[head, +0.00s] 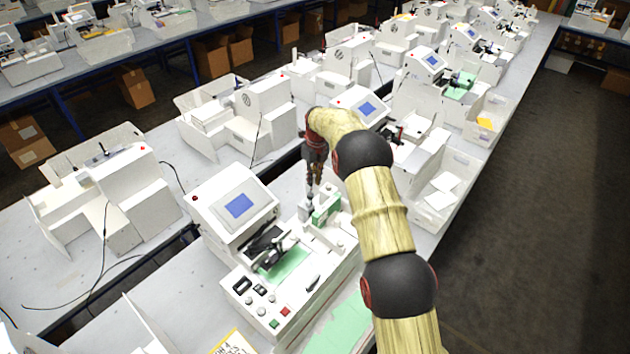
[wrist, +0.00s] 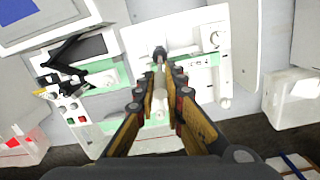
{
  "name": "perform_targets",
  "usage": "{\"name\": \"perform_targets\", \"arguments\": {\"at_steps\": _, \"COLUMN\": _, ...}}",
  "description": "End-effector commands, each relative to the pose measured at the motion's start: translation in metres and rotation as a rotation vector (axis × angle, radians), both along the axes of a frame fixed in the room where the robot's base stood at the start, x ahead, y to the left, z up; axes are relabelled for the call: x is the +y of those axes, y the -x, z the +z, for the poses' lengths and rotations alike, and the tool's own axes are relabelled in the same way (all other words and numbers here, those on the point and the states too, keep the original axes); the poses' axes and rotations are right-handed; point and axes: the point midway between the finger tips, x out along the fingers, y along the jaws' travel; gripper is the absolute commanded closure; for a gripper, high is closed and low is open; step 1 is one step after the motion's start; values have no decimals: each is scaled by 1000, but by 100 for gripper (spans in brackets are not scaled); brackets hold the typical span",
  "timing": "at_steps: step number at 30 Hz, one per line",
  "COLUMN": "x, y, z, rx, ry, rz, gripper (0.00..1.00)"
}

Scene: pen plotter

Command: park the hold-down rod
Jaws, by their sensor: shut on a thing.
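The pen plotter (head: 262,278) stands on the near table, a white machine with a tilted blue-screen console (head: 238,205) and green paper on its bed. My gripper (head: 313,185) is over the back right part of the machine, pointing down. In the wrist view my gripper (wrist: 160,78) has its fingers closed around a thin upright rod, which looks like the hold-down rod; its dark knob (wrist: 159,54) shows just beyond the fingertips. The rod's lower end is mostly hidden, so I cannot tell whether it touches the machine.
A black pen arm (head: 268,250) reaches over the green paper, left of my gripper. Buttons (head: 262,300) line the plotter's front panel. Similar white machines (head: 262,115) stand behind and to the left. A white bin (head: 440,200) is to the right. The dark aisle floor beyond is clear.

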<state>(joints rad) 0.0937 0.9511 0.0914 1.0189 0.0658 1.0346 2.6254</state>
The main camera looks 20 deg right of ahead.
Motion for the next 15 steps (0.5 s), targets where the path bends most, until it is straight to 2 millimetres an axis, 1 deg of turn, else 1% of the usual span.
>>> {"name": "perform_targets", "arguments": {"at_steps": 14, "x": 0, "y": -1, "z": 0, "rx": 10, "ry": 6, "rz": 0, "gripper": 100}}
{"name": "perform_targets", "arguments": {"at_steps": 15, "x": 0, "y": -1, "z": 0, "rx": 10, "ry": 6, "rz": 0, "gripper": 88}}
